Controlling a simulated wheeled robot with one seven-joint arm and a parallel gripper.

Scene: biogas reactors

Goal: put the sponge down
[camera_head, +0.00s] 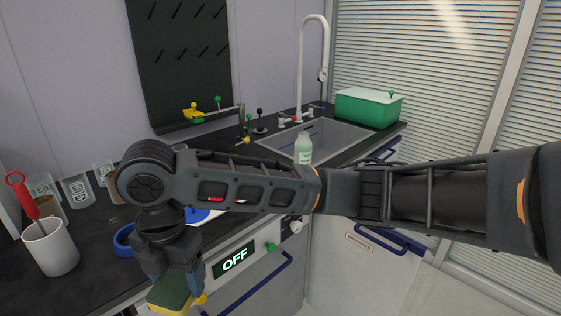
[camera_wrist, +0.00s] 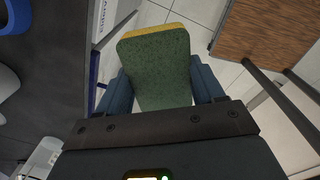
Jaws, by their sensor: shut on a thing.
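The sponge (camera_head: 171,294) has a green scouring side and a yellow side. My gripper (camera_head: 172,277) is shut on it and holds it in front of the counter's front edge, at the lower left of the head view. In the wrist view the sponge (camera_wrist: 158,62) sits between the two blue-grey fingers of my gripper (camera_wrist: 162,92), green side toward the camera, with floor tiles beyond it. The sponge's lower end is hidden by the gripper body in the wrist view.
The dark counter (camera_head: 90,262) carries a white cup (camera_head: 50,248) with a red-handled tool, several glass beakers, a blue ring (camera_head: 124,240) and a bottle (camera_head: 303,148). A wooden surface (camera_wrist: 262,38) shows in the wrist view.

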